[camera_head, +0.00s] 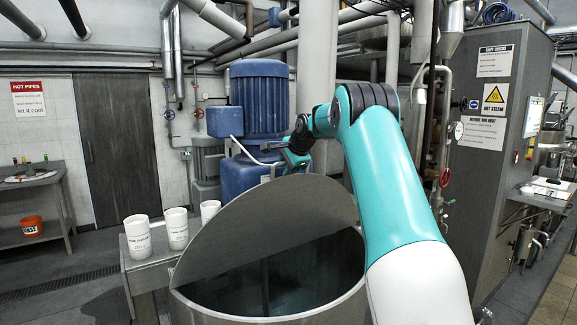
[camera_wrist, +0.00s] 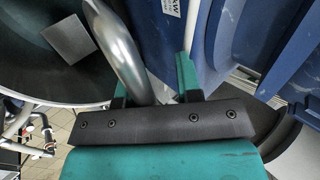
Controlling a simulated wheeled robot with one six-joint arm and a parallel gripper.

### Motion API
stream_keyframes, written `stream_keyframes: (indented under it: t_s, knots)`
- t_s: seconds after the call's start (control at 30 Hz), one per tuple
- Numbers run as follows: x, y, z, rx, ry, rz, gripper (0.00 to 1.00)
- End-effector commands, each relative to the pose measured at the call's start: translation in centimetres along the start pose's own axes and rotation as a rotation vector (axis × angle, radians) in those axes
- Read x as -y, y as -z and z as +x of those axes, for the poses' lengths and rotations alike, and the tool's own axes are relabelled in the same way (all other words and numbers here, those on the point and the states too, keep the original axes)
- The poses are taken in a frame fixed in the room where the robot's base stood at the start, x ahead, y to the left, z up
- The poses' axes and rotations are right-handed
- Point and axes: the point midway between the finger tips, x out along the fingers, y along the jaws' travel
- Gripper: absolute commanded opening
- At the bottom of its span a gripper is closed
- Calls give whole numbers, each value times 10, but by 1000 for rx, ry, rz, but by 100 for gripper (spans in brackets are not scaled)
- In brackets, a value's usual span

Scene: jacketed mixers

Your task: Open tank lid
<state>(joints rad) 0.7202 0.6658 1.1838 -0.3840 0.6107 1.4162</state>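The round grey tank lid (camera_head: 265,225) is raised and tilted over the metal tank (camera_head: 345,305), whose dark inside shows below it. My gripper (camera_head: 287,162) is behind the lid's upper edge in the head view. In the wrist view, the curved metal handle (camera_wrist: 121,50) runs between the teal fingers of my gripper (camera_wrist: 155,75). The fingers stand apart around the handle, with a gap showing beside the right finger. The handle is hidden behind the lid in the head view.
A blue motor (camera_head: 258,95) stands close behind my gripper and fills the right of the wrist view. Several white cups, one a white cup (camera_head: 137,237), stand on a side shelf at left. A grey cabinet (camera_head: 480,150) with warning signs stands at right.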

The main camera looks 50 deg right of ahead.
Motion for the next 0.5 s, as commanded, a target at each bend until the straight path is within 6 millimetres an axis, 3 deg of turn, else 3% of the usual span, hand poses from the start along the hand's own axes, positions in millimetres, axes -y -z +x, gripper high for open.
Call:
stream_keyframes:
  t_s: [0.5]
  knots:
    - [0,3,-5,-5,4,3,40]
